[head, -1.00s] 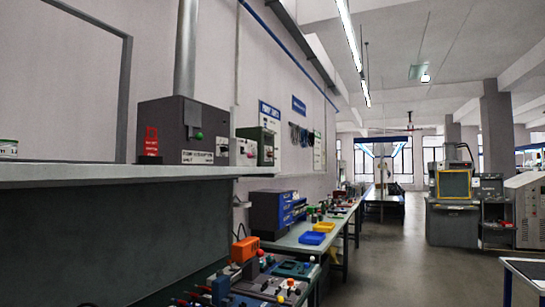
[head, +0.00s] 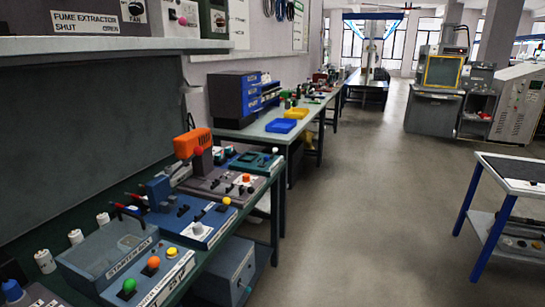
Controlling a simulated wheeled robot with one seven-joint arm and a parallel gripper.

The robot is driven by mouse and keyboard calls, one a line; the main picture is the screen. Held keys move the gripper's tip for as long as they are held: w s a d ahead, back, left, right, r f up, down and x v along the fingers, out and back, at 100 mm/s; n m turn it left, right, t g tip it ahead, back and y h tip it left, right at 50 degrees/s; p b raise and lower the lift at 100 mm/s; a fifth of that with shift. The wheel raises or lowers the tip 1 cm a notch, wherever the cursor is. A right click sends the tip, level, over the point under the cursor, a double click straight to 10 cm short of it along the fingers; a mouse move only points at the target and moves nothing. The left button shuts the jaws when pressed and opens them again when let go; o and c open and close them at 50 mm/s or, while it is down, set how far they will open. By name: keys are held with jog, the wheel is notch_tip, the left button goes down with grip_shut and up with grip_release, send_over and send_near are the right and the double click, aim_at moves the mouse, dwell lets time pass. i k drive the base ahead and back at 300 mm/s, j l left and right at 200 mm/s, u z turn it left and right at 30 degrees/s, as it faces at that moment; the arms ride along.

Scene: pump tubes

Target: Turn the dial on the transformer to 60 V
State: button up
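I cannot make out which unit is the transformer, and no 60 V mark is readable. A blue panel (head: 203,236) on the left bench carries a pale knob (head: 198,228) and a yellow button. In front of it is a box labelled like "STARTER BOX" (head: 110,262), with green, orange and yellow buttons on a strip before it. On the shelf above, a black dial (head: 136,7) is partly cut off by the top edge, near a "FUME EXTRACTOR" label (head: 84,17). My gripper is not in view.
The green bench (head: 207,270) runs along the left wall, with an orange tool (head: 192,144) on it. A second bench with yellow (head: 281,126) and blue trays follows. A blue-legged table (head: 512,176) stands right. The grey floor (head: 370,220) between is clear.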

aim_at(220, 22)
jog(key=i+z, duration=0.45)
jog(key=i, duration=1.45)
